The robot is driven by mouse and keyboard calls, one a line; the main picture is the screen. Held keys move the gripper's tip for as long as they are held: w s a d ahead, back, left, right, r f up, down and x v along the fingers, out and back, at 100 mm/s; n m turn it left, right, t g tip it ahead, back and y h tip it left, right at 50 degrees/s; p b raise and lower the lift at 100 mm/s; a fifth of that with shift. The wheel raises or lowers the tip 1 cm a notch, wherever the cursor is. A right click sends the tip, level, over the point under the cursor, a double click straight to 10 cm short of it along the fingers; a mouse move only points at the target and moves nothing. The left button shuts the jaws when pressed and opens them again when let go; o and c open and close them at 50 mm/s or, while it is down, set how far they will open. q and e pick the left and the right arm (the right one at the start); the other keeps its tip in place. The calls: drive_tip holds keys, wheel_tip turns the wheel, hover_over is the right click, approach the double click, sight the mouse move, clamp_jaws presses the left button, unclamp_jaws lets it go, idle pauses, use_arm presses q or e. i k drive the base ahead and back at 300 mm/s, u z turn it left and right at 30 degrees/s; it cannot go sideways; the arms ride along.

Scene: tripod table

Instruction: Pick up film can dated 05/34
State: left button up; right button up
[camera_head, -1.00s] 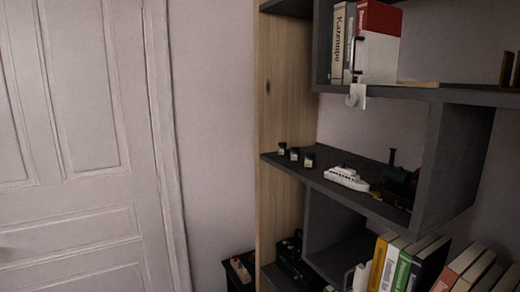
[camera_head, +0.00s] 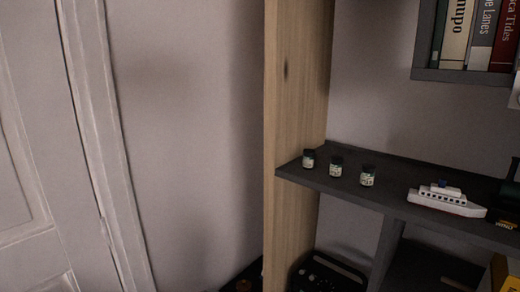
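Three small dark green film cans with pale labels stand upright in a row on the grey shelf: a left can (camera_head: 308,159), a middle can (camera_head: 336,166) and a right can (camera_head: 367,176). Their label dates are too small to read, so I cannot tell which one is dated 05/34. Neither of my grippers is in view.
The grey shelf (camera_head: 390,190) also holds a white toy ship (camera_head: 446,199) right of the cans and a dark object (camera_head: 508,200) at the right edge. A wooden side panel (camera_head: 292,110) stands left of the cans. Books (camera_head: 455,35) sit above. The shelf's front edge is clear.

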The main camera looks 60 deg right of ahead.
sight(308, 154)
drive_tip(key=i, duration=0.6)
drive_tip(key=z, duration=2.75)
